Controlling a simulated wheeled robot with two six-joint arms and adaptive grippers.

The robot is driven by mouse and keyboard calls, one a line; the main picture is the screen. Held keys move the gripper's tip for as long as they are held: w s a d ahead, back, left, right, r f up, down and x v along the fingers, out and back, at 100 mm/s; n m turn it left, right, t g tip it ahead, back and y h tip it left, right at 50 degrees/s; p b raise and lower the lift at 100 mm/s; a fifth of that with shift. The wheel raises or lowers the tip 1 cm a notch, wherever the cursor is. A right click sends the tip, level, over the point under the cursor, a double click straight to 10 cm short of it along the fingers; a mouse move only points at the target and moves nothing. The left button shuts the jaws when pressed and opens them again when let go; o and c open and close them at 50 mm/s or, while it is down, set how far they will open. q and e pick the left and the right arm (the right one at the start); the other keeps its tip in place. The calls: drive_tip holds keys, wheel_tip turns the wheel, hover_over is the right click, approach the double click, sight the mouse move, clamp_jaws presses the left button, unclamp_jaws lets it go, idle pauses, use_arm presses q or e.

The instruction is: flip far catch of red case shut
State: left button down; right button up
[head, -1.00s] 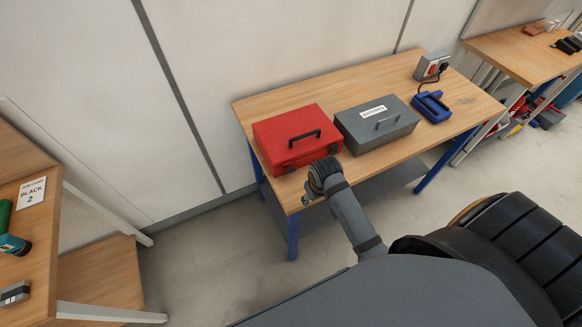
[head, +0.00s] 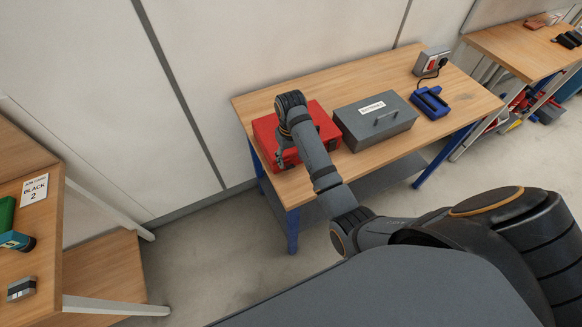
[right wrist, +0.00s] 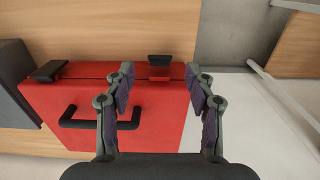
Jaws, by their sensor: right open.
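The red case (head: 320,120) lies closed on the wooden workbench, partly hidden behind my right arm in the head view. In the right wrist view the red case (right wrist: 75,100) shows its black handle (right wrist: 100,121) and two black catches along the lid seam. The near catch (right wrist: 48,70) lies across the seam at left. The far catch (right wrist: 159,60) stands out from the case edge, apart from its red and dark mount. My right gripper (right wrist: 160,74) is open and empty above the case, its fingers either side of the far catch in the picture, no contact visible.
A grey labelled case (head: 375,122) stands right beside the red case. The front strip of the workbench (head: 365,168) is clear. A wall runs behind.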

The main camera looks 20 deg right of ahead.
sight(291, 167)
wheel_tip(291, 167, down, 6)
drive_tip(key=shift+f+p, duration=0.15)
drive_tip(key=shift+p, duration=0.4)
